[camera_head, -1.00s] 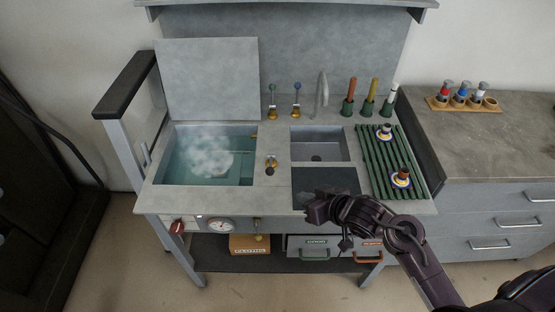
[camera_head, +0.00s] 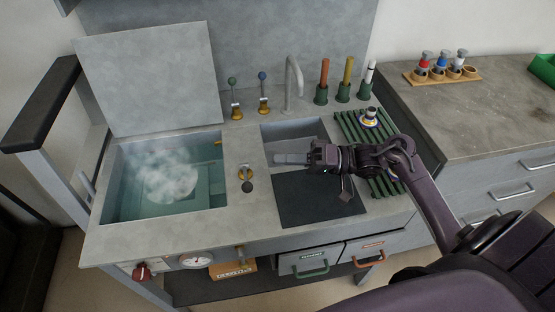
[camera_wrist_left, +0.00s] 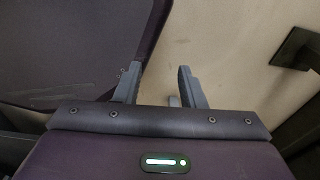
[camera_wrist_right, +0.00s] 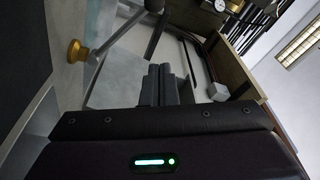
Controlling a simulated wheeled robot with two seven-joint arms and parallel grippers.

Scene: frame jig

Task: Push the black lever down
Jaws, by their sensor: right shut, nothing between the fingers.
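The black lever (camera_head: 247,185) has a dark round knob and a brass base. It stands on the grey counter strip between the water basin and the sink in the head view. My right gripper (camera_head: 276,158) is shut and empty, pointing left over the sink's front part, a little right of the lever and apart from it. In the right wrist view, the closed fingers (camera_wrist_right: 160,72) show with a brass base (camera_wrist_right: 76,50) and a grey rod at upper left. My left gripper (camera_wrist_left: 157,72) is open and empty in the left wrist view, out of the head view.
A steaming basin (camera_head: 112,195) lies left, with a raised lid (camera_head: 150,80) behind. Green-knobbed (camera_head: 233,95) and blue-knobbed (camera_head: 263,92) levers and a faucet (camera_head: 292,80) stand at the back. A dark panel (camera_head: 315,200) and a green rack (camera_head: 350,128) lie near my right arm.

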